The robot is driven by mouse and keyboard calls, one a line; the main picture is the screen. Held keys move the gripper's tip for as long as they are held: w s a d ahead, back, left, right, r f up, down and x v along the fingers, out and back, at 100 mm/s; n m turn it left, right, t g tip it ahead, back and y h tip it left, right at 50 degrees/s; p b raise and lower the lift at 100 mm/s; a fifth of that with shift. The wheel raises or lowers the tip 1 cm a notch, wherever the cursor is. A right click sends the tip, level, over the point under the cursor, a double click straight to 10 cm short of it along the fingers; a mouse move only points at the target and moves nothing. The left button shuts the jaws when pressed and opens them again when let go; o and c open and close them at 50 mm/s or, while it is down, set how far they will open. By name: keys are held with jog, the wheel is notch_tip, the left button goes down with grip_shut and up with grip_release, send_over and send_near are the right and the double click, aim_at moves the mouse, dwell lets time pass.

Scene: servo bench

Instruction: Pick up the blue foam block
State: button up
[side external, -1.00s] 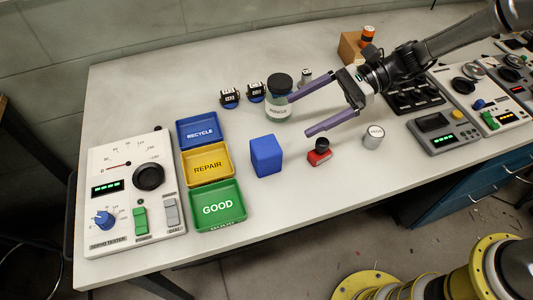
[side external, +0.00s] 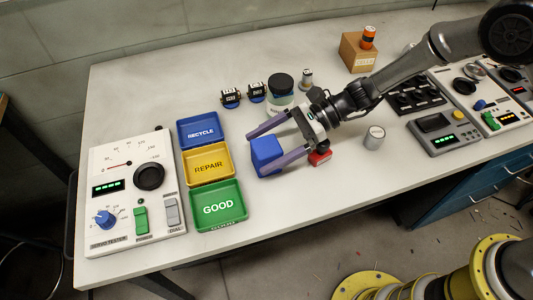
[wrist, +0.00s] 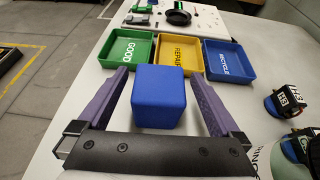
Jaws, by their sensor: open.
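The blue foam block (side external: 266,150) stands upright on the white bench, to the right of the coloured trays. My gripper (side external: 258,156) is open, with its two purple fingers reaching past either side of the block. In the wrist view the block (wrist: 158,98) sits between the fingers of my gripper (wrist: 158,92), with a visible gap on each side. The lower part of the block is partly hidden behind one finger in the side view.
The recycle tray (side external: 198,144), repair tray (side external: 207,178) and good tray (side external: 217,222) lie left of the block. A white canister (side external: 374,137) is to the right.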

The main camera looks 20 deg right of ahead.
aim_at(254, 156)
jog(key=x, duration=0.4)
jog(key=shift+s, duration=0.1)
jog(key=c, duration=1.4)
jog(key=shift+o, duration=0.2)
